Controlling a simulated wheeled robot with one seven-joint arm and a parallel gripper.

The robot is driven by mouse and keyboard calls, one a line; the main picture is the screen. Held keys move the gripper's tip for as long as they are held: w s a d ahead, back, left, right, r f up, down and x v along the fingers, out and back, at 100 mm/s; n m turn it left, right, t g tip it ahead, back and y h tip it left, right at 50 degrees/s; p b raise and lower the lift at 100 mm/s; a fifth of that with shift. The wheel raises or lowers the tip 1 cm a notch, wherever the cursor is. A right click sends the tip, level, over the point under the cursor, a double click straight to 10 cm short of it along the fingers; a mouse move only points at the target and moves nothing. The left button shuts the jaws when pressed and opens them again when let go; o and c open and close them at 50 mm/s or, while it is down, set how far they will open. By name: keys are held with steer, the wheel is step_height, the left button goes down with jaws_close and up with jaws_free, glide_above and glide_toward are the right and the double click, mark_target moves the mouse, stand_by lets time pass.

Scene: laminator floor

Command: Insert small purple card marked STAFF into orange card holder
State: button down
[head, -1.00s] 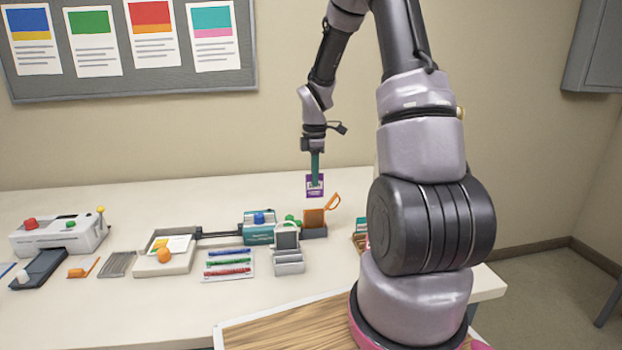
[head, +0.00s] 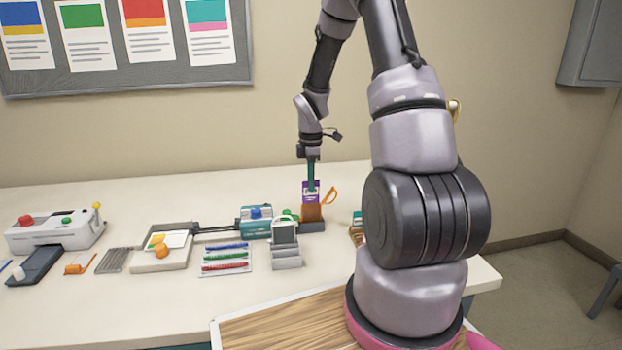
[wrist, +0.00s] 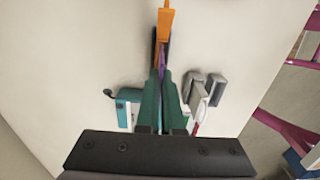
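The small purple card (head: 311,197) is upright in my gripper (head: 311,188), with a white patch on its face; its lettering is too small to read. The orange card holder (head: 312,213) stands in a dark base toward the back of the table, with an orange loop at its right. The card's lower edge meets the holder's top in the head view; I cannot tell how deep it sits. In the wrist view, the green fingers (wrist: 169,105) are shut on the purple card (wrist: 161,60), seen edge-on, and the orange holder (wrist: 164,22) is just beyond.
A teal device (head: 255,221) with a blue knob is left of the holder, near green knobs. A grey stand (head: 286,245) is in front. A marker tray (head: 225,260), a shallow tray (head: 160,258) and a white machine (head: 55,230) lie farther left. The back table strip is clear.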

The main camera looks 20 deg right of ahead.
mark_target(312, 206)
steer(key=shift+f, duration=2.55)
steer(key=shift+s+f, duration=0.3)
steer(key=shift+f, duration=0.2)
steer(key=shift+s, duration=0.1)
steer(key=c, duration=1)
jaws_free()
steer(key=shift+w+r, duration=0.2)
steer(key=shift+r, duration=0.65)
steer(key=shift+w+r, duration=0.15)
steer(key=shift+r, duration=2.55)
